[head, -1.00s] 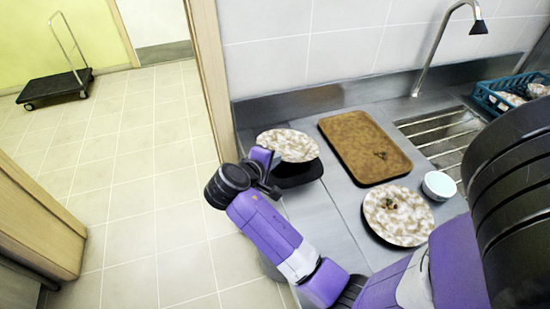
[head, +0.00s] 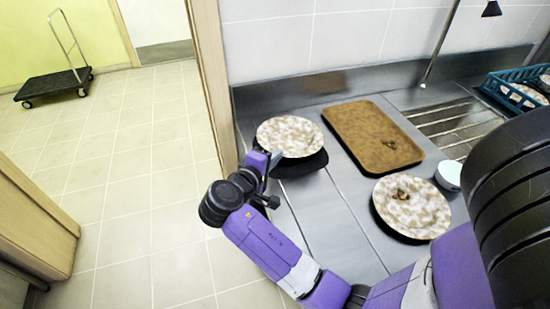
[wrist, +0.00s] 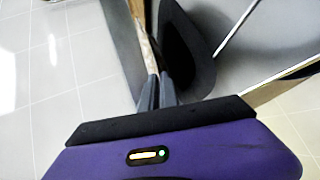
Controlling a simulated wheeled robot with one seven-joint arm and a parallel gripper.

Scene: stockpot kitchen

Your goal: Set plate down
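A speckled beige-and-white plate (head: 290,136) is held just above the left part of the steel counter (head: 318,205). A dark shadow lies below it, so it looks slightly apart from the surface. My gripper (head: 269,166) is shut on the plate's near-left rim. In the wrist view, the fingers (wrist: 158,92) are close together on the plate (wrist: 144,48), which shows nearly edge-on, with the dark shadow beside it.
A second plate (head: 411,207) with food scraps lies on the counter at the right. A brown tray (head: 372,137) lies between the plates. A white bowl (head: 449,175), a ribbed drainer (head: 455,122) and a blue rack (head: 492,88) are further right. The counter's left edge borders open floor.

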